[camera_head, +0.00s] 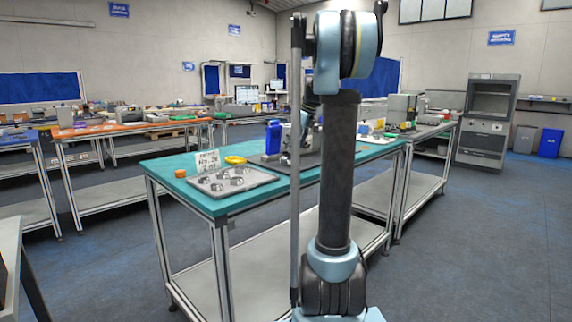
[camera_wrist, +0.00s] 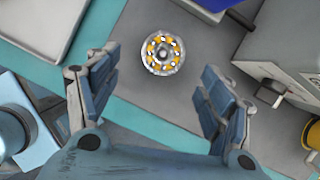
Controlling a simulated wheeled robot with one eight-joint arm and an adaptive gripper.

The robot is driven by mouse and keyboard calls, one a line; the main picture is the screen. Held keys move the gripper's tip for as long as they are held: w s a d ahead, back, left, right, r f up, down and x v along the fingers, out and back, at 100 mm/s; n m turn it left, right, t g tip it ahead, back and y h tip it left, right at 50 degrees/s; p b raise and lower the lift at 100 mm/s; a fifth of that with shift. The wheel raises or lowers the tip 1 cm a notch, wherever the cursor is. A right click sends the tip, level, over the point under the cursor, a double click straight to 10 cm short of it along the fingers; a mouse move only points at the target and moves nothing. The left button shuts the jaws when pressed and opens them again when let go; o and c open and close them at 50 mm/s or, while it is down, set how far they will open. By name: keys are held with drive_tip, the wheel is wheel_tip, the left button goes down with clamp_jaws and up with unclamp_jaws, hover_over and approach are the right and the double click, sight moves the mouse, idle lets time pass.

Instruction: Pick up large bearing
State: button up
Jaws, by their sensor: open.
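The large bearing (camera_wrist: 162,53) is a round metal ring with orange-yellow rolling parts around a grey centre. It lies flat on a grey plate (camera_wrist: 150,110) in the upper middle of the wrist view. My gripper (camera_wrist: 160,68) is open and empty, with one blue-grey finger on each side of the picture. The bearing shows between and slightly beyond the fingertips, and neither finger appears to touch it. The height of the fingers above it is hard to tell. In the head view my arm blocks that part of the teal table (camera_head: 170,163), and I cannot make out the bearing there.
A grey machine (camera_wrist: 275,45) stands close to the right finger, with a yellow part (camera_wrist: 312,135) at the edge. A pale tray (camera_wrist: 68,38) lies at upper left. In the head view a tray (camera_head: 262,178) holds several metal parts beside a yellow bowl (camera_head: 235,160).

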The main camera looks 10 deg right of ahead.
sight(287, 160)
drive_tip(key=shift+x, duration=3.05)
drive_tip(key=shift+w+d, duration=0.1)
drive_tip(key=shift+w, duration=0.05)
drive_tip(key=shift+c, duration=0.6)
drive_tip(key=c, duration=1.2)
